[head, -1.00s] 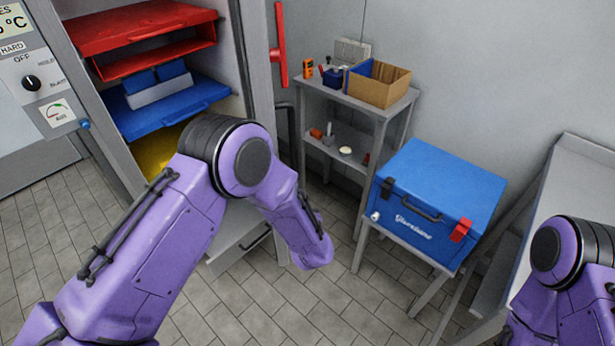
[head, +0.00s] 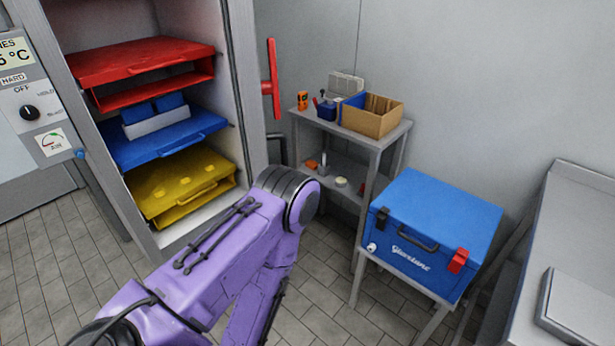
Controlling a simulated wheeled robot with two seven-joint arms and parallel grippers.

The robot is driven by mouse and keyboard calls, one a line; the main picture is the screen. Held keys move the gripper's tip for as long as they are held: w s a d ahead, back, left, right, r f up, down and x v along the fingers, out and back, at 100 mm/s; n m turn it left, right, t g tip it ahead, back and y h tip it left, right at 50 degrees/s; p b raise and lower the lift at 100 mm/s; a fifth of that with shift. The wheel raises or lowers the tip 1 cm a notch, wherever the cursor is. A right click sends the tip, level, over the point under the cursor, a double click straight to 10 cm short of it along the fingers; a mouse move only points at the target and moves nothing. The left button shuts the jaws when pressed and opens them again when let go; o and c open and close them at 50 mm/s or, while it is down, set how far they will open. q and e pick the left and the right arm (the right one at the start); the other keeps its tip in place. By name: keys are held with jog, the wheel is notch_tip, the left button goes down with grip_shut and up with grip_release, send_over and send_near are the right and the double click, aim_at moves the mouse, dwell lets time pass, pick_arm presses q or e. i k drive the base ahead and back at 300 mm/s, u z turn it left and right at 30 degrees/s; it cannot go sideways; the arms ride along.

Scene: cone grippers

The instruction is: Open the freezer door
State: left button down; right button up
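The freezer (head: 110,170) stands at the left and is open, with its inside in plain view. Its door (head: 247,90) stands swung out at the right side of the opening, seen nearly edge-on. The red door handle (head: 271,80) sticks out on the door's right side, and nothing touches it. My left arm comes in from the bottom left, bends in front of the freezer's lower right, and its forearm runs down out of the picture. My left gripper is out of view. My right arm and gripper are out of view.
The freezer holds a red rack (head: 145,62), a blue rack (head: 165,138) and a yellow rack (head: 180,185). Right of the door stand a grey shelf (head: 375,140) with a cardboard box (head: 372,118), a blue cooler (head: 435,225) on a stand, and a metal counter (head: 560,230). Tiled floor lies between.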

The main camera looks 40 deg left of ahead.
aim_at(240, 17)
jog(key=z, duration=2.35)
jog(key=k, duration=2)
jog(key=u, duration=2.1)
